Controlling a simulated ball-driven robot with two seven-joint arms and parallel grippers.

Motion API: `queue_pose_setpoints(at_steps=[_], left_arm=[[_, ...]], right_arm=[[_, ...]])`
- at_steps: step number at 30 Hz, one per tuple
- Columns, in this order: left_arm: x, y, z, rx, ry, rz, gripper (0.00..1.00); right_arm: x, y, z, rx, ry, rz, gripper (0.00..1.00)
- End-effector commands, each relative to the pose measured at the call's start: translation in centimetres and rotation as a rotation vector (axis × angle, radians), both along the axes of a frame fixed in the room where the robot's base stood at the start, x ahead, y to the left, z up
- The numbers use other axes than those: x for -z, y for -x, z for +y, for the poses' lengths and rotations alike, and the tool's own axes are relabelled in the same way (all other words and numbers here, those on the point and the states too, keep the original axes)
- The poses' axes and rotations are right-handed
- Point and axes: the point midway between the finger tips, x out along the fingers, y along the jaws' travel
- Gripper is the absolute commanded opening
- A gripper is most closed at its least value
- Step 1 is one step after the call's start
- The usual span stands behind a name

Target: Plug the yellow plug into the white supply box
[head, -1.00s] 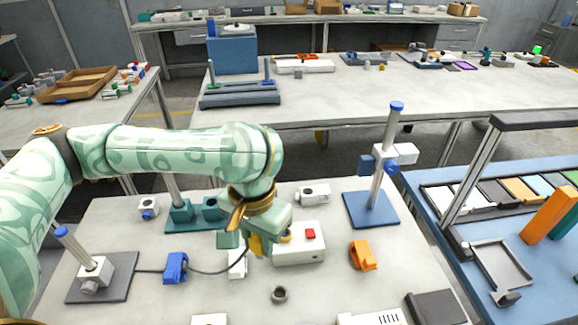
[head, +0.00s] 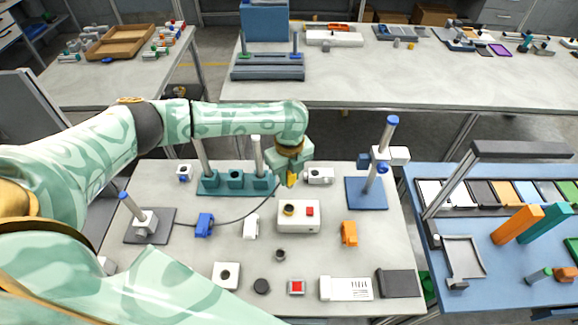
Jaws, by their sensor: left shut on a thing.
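The white supply box (head: 284,226) sits in the middle of the near table. On its top are a round dark socket with a yellowish ring (head: 289,210) and a red button (head: 310,211). My left gripper (head: 290,177) is shut on the yellow plug (head: 291,181), which is partly hidden by the fingers. In the picture, the plug is just beyond the box's far edge and apart from the socket; its exact height is unclear. A dark cable (head: 233,221) runs left from the plug. My right gripper is not in view.
The cable passes a blue clip (head: 204,225) to a post stand (head: 148,223). A teal block with posts (head: 214,188) and a white part (head: 319,176) flank the gripper. A white block (head: 250,228) and orange part (head: 349,234) flank the box. A blue-based stand (head: 366,194) is right.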

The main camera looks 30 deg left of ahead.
Motion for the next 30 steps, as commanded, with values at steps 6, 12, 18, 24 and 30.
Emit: queue_pose_setpoints(at_steps=[6, 12, 18, 24, 30], left_arm=[[1.4, 0.0, 0.0, 0.009, -0.001, 0.001, 0.00], [3.5, 0.0, 0.0, 0.010, 0.000, 0.002, 0.00], [6.0, 0.0, 0.0, 0.010, -0.001, 0.002, 0.00], [8.3, 0.1, 0.0, 0.007, 0.000, 0.002, 0.00], [9.7, 0.0, 0.0, 0.007, 0.001, 0.001, 0.00]], right_arm=[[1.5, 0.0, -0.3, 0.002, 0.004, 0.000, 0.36], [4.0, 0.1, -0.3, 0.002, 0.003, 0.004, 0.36], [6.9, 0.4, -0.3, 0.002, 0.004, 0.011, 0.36], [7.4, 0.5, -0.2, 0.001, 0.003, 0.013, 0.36], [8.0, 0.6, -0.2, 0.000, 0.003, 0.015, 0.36]])
